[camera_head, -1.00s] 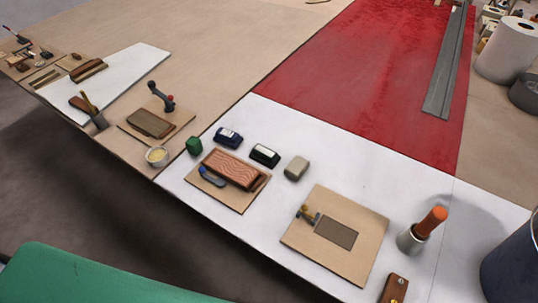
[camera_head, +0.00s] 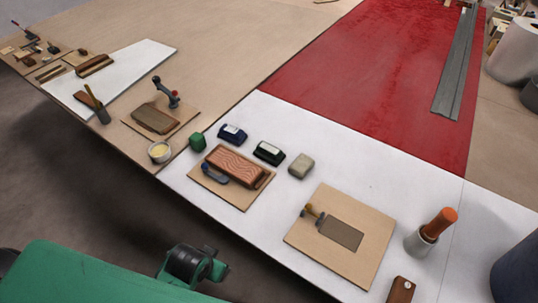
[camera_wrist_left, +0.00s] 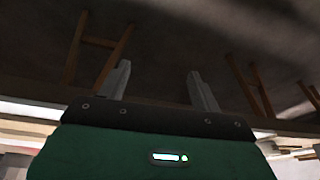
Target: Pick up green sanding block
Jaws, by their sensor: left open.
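The green sanding block (camera_head: 198,141), a small dark green piece, sits at the left edge of the white board (camera_head: 400,180) in the head view. It stands just left of a dark blue block (camera_head: 232,132) and behind a wooden panel with a red-brown wood-grained block (camera_head: 236,166). My left gripper (camera_wrist_left: 160,88) shows in the left wrist view with its two fingers apart and nothing between them. The green block does not show in that view. A dark and green part of my arm shows low in the head view, well in front of the bench. My right gripper is not in view.
A dark block with a pale label (camera_head: 268,152) and a grey-beige block (camera_head: 300,166) stand right of the blue one. A small pot (camera_head: 159,152) is close left of the green block. A cup with an orange-topped tool (camera_head: 430,235) stands farther right.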

